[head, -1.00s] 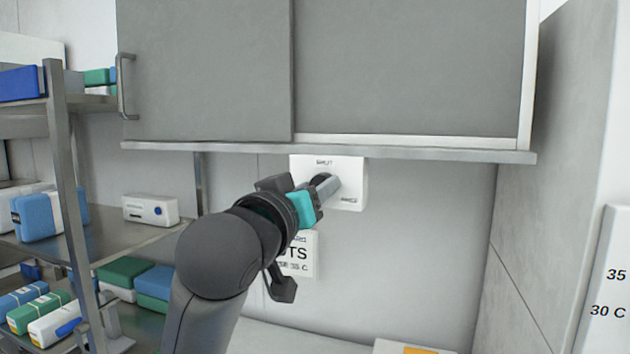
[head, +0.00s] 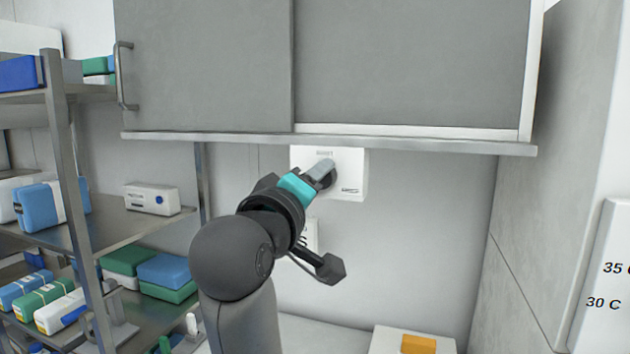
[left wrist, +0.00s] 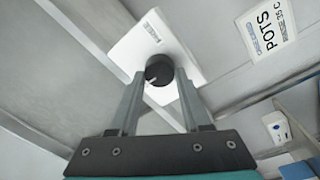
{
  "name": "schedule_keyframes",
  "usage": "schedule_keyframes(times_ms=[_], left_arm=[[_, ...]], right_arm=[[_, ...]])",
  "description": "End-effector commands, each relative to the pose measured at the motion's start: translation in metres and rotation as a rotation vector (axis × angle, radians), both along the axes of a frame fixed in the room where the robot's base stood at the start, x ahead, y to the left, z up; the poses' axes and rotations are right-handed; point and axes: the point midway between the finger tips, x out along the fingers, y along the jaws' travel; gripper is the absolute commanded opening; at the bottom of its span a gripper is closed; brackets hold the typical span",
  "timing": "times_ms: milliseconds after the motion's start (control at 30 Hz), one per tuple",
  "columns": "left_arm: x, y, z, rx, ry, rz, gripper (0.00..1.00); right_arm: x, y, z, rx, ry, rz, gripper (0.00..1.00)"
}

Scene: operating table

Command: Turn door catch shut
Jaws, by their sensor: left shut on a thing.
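The door catch is a round dark knob (head: 329,181) on a white plate (head: 352,178) under the grey cabinet. Printed labels on the plate, at its top and lower right, are too small to read surely. My left gripper (head: 321,170) reaches up to the plate from below left and is shut on the knob. In the left wrist view the knob (left wrist: 159,68) sits between the two finger ends, with a pale mark on its face. In the head view the gripper hides part of the knob. My right gripper is not in view.
The cabinet's sliding doors (head: 210,70) and bottom ledge (head: 430,145) are just above the plate. A "POTS" sign (left wrist: 268,30) hangs nearby. Shelves with boxes (head: 60,235) stand at left; a wall (head: 550,150) closes off the right.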

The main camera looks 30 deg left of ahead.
Motion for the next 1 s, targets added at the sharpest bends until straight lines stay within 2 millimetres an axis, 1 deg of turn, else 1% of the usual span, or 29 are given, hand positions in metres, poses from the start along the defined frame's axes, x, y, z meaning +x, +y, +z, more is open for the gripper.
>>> schedule_keyframes(times_ms=[533,567,800,1000], left_arm=[[-0.0002,0.0003,0.0006,-0.026,-0.008,0.0,0.0],[-0.0002,0.0002,0.0007,-0.026,-0.008,0.0,0.5],[-0.0002,0.0001,0.0005,-0.024,-0.007,0.001,0.77],[0.0,0.0,0.0003,-0.023,-0.007,0.0,0.78]], right_arm=[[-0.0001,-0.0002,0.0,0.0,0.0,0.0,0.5],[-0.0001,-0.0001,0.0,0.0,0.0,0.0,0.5],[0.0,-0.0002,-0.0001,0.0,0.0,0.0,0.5],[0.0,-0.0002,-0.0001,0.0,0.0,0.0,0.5]])
